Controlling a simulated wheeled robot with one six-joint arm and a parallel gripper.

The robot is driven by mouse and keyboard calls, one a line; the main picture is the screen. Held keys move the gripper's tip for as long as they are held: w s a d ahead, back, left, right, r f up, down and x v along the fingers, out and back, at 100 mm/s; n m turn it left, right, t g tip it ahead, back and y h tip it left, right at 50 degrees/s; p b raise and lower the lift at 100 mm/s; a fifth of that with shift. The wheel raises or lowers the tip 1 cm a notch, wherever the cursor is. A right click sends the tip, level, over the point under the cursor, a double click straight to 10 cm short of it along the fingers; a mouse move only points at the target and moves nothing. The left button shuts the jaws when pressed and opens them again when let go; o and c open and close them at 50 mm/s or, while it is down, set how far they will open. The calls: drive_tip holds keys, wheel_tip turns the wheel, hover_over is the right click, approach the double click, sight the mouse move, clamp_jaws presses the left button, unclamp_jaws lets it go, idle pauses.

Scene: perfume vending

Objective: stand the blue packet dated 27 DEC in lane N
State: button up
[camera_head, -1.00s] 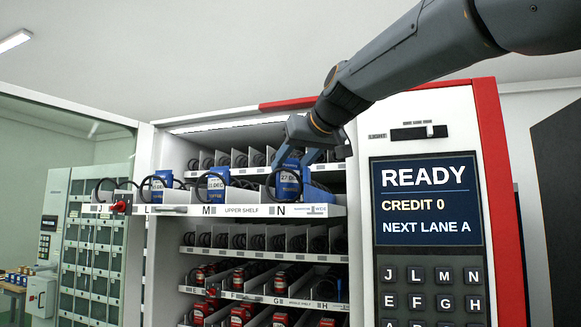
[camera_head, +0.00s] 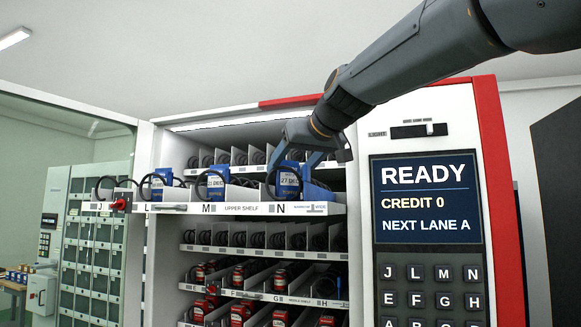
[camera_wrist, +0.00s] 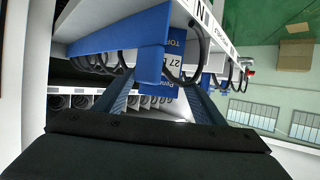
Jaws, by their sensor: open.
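The blue packet dated 27 DEC (camera_head: 289,181) stands in lane N at the right end of the upper shelf, behind that lane's black coil. In the wrist view the packet (camera_wrist: 152,65) appears inverted, with "27" and part of a label readable. My gripper (camera_head: 297,162) is open, with its fingers around the packet's upper part. In the wrist view the fingers are on either side of the packet, with a gap on at least the right side. The packet's base is hidden by the shelf front.
Other blue packets stand in lane M (camera_head: 216,182) and lane L (camera_head: 160,183), to the left. The upper shelf (camera_head: 240,209) sticks out from the machine. A keypad panel (camera_head: 428,205) stands to the right. Shelves with red items are below.

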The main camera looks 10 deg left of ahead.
drive_tip(key=b+v, duration=0.4)
drive_tip(key=v, duration=0.8)
